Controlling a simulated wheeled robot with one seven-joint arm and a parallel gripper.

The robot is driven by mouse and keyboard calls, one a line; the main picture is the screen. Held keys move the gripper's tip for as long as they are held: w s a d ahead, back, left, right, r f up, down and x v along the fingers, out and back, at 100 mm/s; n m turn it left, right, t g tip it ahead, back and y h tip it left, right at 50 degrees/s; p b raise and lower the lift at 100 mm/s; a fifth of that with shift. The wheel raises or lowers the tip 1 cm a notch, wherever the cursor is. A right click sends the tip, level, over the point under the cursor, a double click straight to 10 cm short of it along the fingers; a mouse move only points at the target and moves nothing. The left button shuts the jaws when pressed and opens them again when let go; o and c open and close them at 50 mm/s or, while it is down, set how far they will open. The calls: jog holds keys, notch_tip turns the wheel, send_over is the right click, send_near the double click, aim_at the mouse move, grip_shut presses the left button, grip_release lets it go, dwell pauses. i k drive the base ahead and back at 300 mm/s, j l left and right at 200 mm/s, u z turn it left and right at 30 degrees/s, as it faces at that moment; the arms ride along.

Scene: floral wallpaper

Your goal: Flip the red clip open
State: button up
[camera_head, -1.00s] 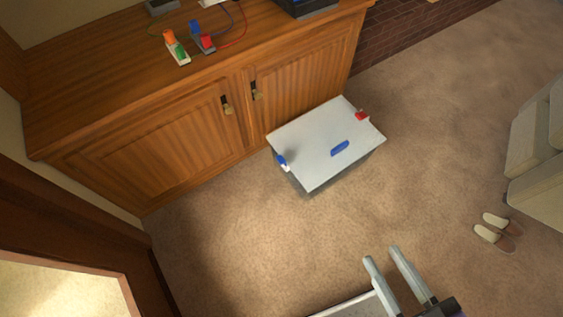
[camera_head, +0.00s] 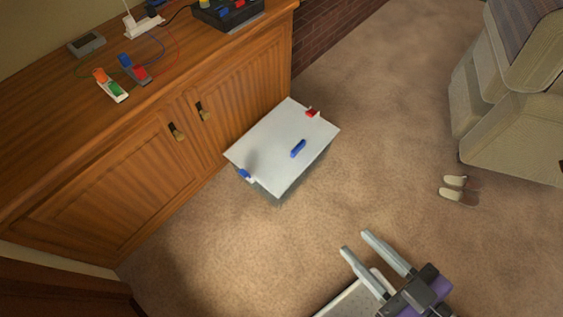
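A box with a white lid (camera_head: 270,140) stands on the carpet in front of the wooden cabinet. The red clip (camera_head: 312,113) sits at the lid's far right edge. It is too small to tell whether it is latched. A blue clip (camera_head: 245,175) is at the lid's near left edge, and a blue handle (camera_head: 298,148) lies on top of the lid. My gripper (camera_head: 356,243) is at the bottom of the view, with its two fingers apart and nothing between them. It is well away from the box, below and to the right of it in the picture.
The wooden cabinet (camera_head: 120,160) stands close behind the box, with small switches (camera_head: 110,87) and wires on top. A beige sofa (camera_head: 510,110) is at the right, with slippers (camera_head: 460,188) before it. Open carpet lies between my gripper and the box.

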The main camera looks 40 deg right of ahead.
aim_at(311, 111)
jog(key=i+l, duration=0.5)
jog(key=l, duration=0.2)
jog(key=i+l, duration=0.5)
jog(key=l, duration=0.15)
jog(key=i+l+z, duration=0.1)
jog(key=i+l, duration=0.4)
jog(key=l, duration=0.2)
